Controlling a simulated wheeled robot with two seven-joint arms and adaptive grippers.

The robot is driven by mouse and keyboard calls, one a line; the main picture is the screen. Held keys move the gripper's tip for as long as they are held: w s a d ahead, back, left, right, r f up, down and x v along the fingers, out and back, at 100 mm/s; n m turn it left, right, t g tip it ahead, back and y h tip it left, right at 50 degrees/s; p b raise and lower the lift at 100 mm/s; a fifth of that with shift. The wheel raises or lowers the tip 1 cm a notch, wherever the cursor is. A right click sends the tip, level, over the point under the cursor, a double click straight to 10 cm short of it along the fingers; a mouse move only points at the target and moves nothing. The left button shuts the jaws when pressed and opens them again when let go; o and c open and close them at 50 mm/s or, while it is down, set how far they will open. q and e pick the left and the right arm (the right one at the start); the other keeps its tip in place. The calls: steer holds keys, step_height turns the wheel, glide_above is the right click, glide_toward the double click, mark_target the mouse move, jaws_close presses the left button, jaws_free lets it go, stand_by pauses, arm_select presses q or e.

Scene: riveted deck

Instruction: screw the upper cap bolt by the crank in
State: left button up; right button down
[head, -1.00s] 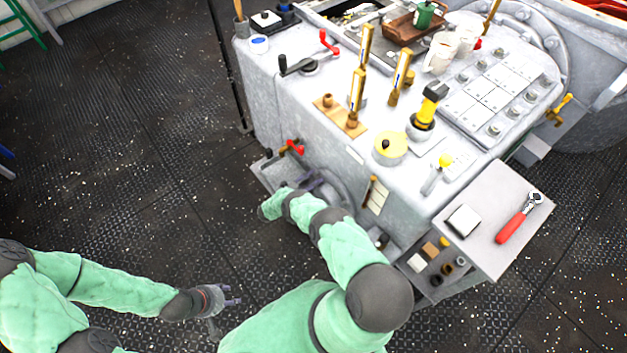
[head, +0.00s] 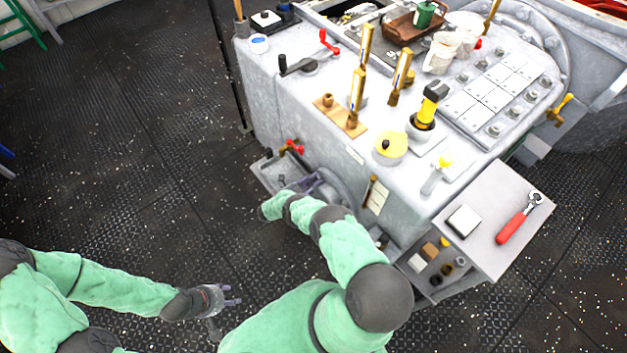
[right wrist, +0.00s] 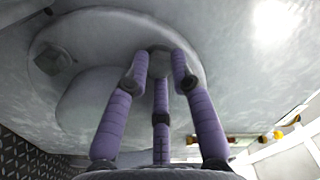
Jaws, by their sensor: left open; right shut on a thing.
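My right gripper (head: 312,181) reaches to the grey machine's near side, at the round cap (head: 342,186). In the right wrist view its purple fingers (right wrist: 160,70) close around a grey bolt head (right wrist: 158,58) on the rim of the round cap (right wrist: 110,30). A second bolt (right wrist: 52,60) sits at the left of that rim, apart from the fingers. The held bolt is hidden in the head view, and how deep it sits cannot be told. My left gripper (head: 222,298) is open and empty above the floor.
A red-handled tap (head: 292,148) and a shallow tray (head: 268,176) are left of my right gripper. The dark floor (head: 150,170) at left is clear.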

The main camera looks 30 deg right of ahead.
steer(key=shift+s, duration=0.1)
steer(key=c, duration=1.1)
jaws_free()
steer(key=shift+r, duration=0.1)
steer(key=shift+o, duration=0.2)
